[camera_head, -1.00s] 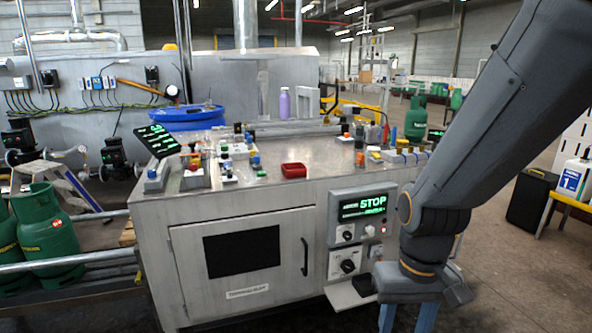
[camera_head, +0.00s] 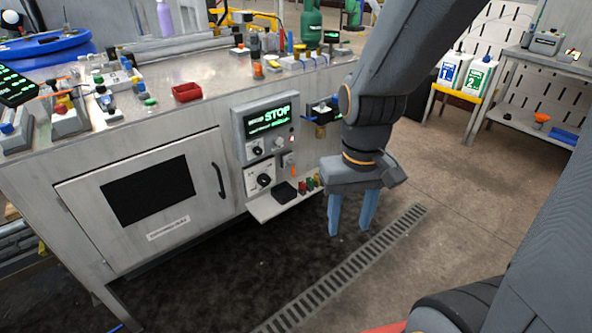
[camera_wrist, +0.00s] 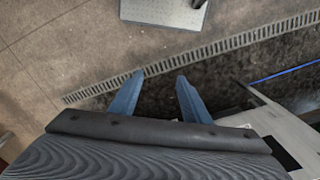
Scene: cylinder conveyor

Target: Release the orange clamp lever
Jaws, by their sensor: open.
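My gripper (camera_head: 351,222) hangs pointing down, open and empty, in front of and to the right of the steel cabinet (camera_head: 205,120). A small orange part (camera_head: 290,159) shows on the cabinet front beside the dial panel. It is too small to tell if it is the clamp lever. A black and blue fitting (camera_head: 322,109) sticks out at the cabinet's right side, above and left of my gripper.
A floor drain grate (camera_head: 345,270) crosses free floor. A workbench (camera_head: 530,80) stands far right.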

